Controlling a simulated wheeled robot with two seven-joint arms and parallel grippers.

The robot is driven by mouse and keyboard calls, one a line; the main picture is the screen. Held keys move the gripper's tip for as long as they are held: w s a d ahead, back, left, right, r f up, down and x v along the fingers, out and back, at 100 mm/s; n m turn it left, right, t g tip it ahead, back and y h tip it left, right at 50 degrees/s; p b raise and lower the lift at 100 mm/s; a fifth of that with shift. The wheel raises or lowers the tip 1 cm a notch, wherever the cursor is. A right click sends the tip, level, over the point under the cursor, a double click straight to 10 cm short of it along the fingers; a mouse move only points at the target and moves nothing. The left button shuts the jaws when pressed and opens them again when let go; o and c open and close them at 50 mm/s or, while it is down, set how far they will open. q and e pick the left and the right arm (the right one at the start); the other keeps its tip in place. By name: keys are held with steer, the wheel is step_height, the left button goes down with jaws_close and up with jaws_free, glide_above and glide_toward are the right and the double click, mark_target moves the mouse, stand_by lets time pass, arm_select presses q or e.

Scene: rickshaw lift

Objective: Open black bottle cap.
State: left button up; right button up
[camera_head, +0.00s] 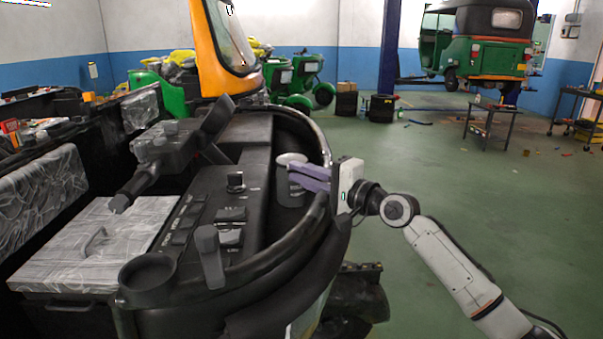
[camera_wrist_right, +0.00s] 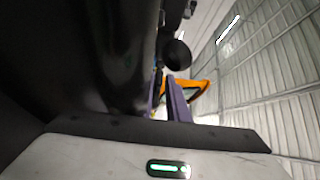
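A dark bottle (camera_head: 289,192) stands upright at the right side of the black dashboard. A pale, rounded top (camera_head: 291,159) shows above it; I cannot tell whether this is its cap. My right gripper (camera_head: 290,173) reaches in from the right, its purple fingers level with the bottle's upper part, just below the pale top. Whether they touch the bottle is hidden. In the right wrist view the purple fingers (camera_wrist_right: 167,100) stand slightly apart, with a narrow light gap between them. My left gripper is not in view.
The dashboard's black curved rim (camera_head: 322,140) passes close to my right gripper. A black knob (camera_head: 235,181) and levers stand left of the bottle. An orange windshield frame (camera_head: 207,50) rises behind. Open green floor (camera_head: 460,190) lies to the right.

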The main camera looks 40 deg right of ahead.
steer(key=shift+c, duration=0.3)
jaws_close()
stand_by(0.8)
steer(key=shift+r, duration=0.1)
stand_by(0.4)
